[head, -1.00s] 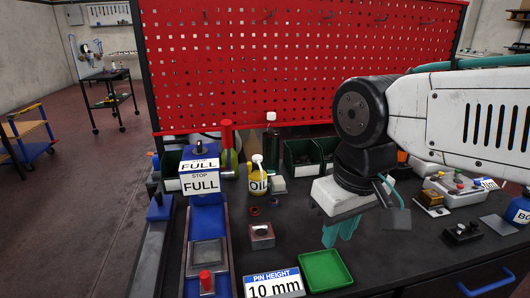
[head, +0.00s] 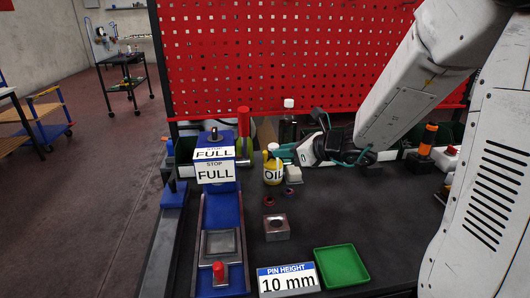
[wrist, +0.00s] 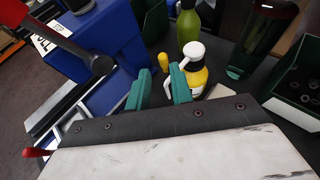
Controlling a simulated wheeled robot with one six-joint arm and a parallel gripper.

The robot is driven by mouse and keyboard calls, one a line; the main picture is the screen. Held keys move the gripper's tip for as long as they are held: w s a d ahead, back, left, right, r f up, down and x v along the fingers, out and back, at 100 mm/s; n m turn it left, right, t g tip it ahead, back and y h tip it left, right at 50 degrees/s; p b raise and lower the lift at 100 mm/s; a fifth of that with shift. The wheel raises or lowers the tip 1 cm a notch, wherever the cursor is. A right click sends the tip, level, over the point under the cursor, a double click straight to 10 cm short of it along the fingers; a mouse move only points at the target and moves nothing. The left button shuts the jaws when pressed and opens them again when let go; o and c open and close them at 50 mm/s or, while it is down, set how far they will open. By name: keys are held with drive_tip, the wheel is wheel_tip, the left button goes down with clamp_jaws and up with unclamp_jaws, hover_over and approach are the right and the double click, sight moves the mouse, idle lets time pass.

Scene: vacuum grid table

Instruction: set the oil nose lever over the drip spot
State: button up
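The oil bottle (head: 272,175) stands upright on the dark table, with a yellow body and a white "Oil" label. Its top is partly covered by my gripper in the head view. In the wrist view the bottle (wrist: 198,77) shows a white rounded head and, to its left, a yellow tip (wrist: 163,61), possibly its nose or lever. My gripper (head: 283,153) reaches in from the right at the height of the bottle's top. Its teal fingers (wrist: 159,90) are apart, with the yellow tip showing beyond the gap. Contact cannot be told. No drip spot is clearly recognisable.
A blue fixture with "STOP FULL" signs (head: 215,170) stands left of the bottle. A metal block with a hole (head: 277,227), small dark-red rings (head: 269,201), a "10 mm" sign (head: 288,280) and a green tray (head: 341,267) lie in front. A red perforated panel (head: 290,60) stands behind.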

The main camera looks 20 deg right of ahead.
sight(265, 151)
drive_tip(key=x, duration=0.8)
drive_tip(key=shift+d, duration=0.15)
drive_tip(key=shift+c, duration=0.2)
clamp_jaws()
